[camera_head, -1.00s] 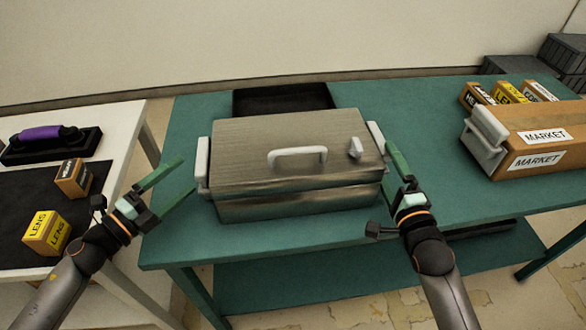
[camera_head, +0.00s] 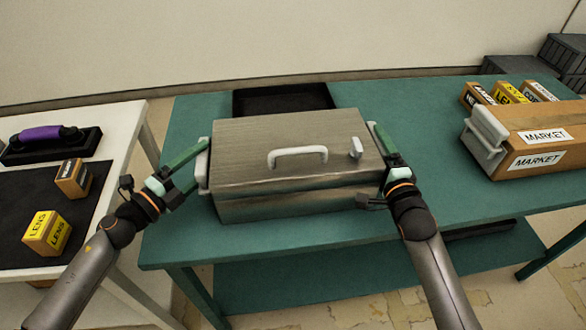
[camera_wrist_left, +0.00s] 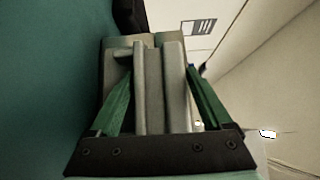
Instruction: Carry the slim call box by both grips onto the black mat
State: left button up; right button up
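The slim call box, a brushed metal case (camera_head: 290,180) with a pale handle on its lid, sits on the green table. Pale grips are on its left and right ends. My left gripper (camera_head: 192,172) is at the left grip (camera_head: 202,163). In the left wrist view its green fingers (camera_wrist_left: 160,95) stand apart on either side of the pale grip (camera_wrist_left: 150,90). My right gripper (camera_head: 387,152) is at the right end, where it mostly covers that grip; its finger gap is unclear. The black mat (camera_head: 20,205) lies on the white table at left.
Two small boxes, one marked LENS (camera_head: 46,233) and a brown one (camera_head: 73,178), stand on the mat. A purple handset (camera_head: 48,133) lies behind it. A cardboard MARKET box (camera_head: 530,140) is at right. A dark tray (camera_head: 283,99) lies behind the call box.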

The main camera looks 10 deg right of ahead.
pick_arm(q)
grip_shut()
pick_arm(e)
grip_shut()
pick_arm(q)
jog(key=shift+r, duration=0.3)
pick_arm(e)
jog(key=shift+r, duration=0.3)
